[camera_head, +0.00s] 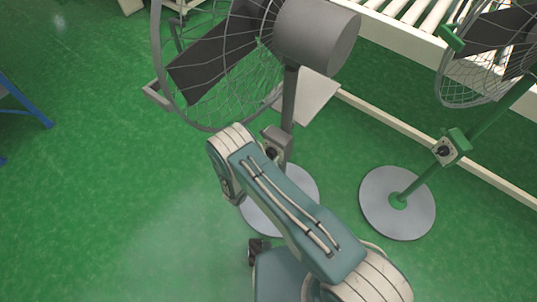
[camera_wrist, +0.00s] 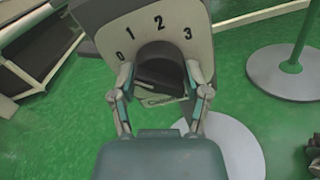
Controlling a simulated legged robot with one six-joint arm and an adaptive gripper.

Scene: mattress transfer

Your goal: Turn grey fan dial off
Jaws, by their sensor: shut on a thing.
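The grey fan (camera_head: 315,38) stands on a round grey base, with its control box (camera_head: 277,138) on the pole. In the wrist view the dial panel (camera_wrist: 180,28) fills the top, marked 0, 1, 2 and 3. My gripper (camera_wrist: 160,80) has one finger on each side of the dark dial (camera_wrist: 160,58), below the numbers, and is shut on it. The left finger is near the 0, the right finger below the 3. Which number the dial points to I cannot tell. In the head view my arm hides the gripper.
A green fan (camera_head: 455,145) with its own control box stands to the right on a round base. A white roller conveyor (camera_head: 410,12) runs along the back. A blue stand leg (camera_head: 28,102) is at the left edge. The green floor at left is clear.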

